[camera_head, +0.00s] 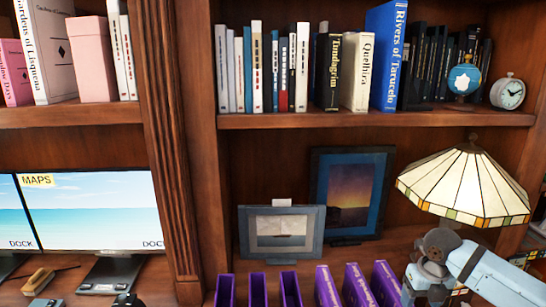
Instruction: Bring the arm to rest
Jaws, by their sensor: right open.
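My right arm comes in from the lower right corner, with a pale blue-white link and a grey joint. My right gripper (428,286) is at the bottom edge, in front of the lamp's lower part and right of several purple books. Its fingers are hardly visible, and it is open. No held object shows. My left gripper does not show clearly anywhere in the view.
Purple books (384,285) and purple holders (290,289) stand close left of the gripper. A stained-glass lamp (465,186) is just behind the arm. Framed pictures (348,196) stand behind. The upper shelf (300,120) holds books and a clock (508,92). Monitors (88,212) are at left.

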